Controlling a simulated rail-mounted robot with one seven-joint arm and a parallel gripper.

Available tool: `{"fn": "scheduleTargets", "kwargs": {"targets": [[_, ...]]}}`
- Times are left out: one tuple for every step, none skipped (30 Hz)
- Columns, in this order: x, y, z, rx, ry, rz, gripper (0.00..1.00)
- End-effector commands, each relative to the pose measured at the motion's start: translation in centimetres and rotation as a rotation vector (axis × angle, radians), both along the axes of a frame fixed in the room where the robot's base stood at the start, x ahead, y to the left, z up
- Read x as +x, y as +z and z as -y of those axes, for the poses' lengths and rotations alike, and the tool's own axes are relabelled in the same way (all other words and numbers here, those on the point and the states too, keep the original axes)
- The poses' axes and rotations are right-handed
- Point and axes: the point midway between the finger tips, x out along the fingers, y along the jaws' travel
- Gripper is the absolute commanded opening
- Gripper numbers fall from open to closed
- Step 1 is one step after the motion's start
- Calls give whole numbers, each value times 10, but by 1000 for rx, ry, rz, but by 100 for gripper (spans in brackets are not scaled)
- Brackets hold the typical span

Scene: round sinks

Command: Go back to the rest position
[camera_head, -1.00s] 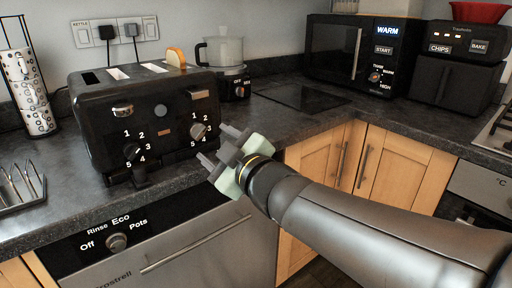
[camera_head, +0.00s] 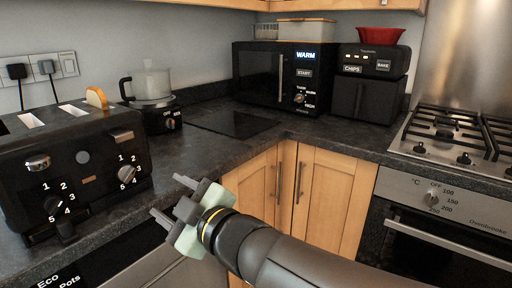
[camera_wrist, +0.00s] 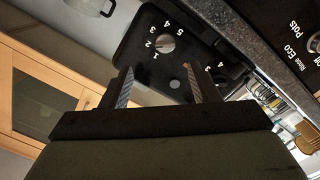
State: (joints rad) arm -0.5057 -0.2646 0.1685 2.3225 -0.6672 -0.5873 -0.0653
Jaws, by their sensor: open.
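My gripper (camera_head: 168,198) is open and empty in the head view, in front of the counter edge and to the lower right of the black toaster (camera_head: 82,158). Its two fingers point left and stand apart with nothing between them. In the wrist view the open fingers (camera_wrist: 157,88) frame the toaster's numbered front (camera_wrist: 180,55), which lies beyond them. The gripper does not appear to touch the toaster. A slice of bread (camera_head: 96,97) sticks up from the toaster.
A food processor (camera_head: 152,95) stands behind the toaster. A microwave (camera_head: 272,75) and an air fryer (camera_head: 368,85) stand at the back. The hob (camera_head: 450,135) and oven (camera_head: 440,235) are at right. Wooden cupboards (camera_head: 325,195) lie beyond my arm.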

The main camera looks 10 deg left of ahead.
Motion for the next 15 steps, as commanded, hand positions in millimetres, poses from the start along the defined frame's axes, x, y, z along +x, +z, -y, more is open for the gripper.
{"fn": "scheduleTargets", "kwargs": {"targets": [[12,8,12,-16,-54,-31,55],[20,9,22,-28,-98,-59,55],[33,10,39,-50,-169,-108,55],[43,9,54,-70,-231,-153,55],[52,9,73,-89,-301,-204,55],[63,7,100,-117,-401,-283,55],[69,5,122,-137,-477,-349,55],[72,2,145,-157,-556,-419,55],[73,-3,176,-181,-658,-520,55],[70,-6,199,-198,-732,-600,55],[64,-9,221,-213,-804,-684,55],[52,-13,249,-232,-897,-801,55],[41,-14,268,-241,-961,-890,55],[27,-16,284,-251,-1019,-982,55],[8,-17,302,-262,-1086,-1096,55]]}}
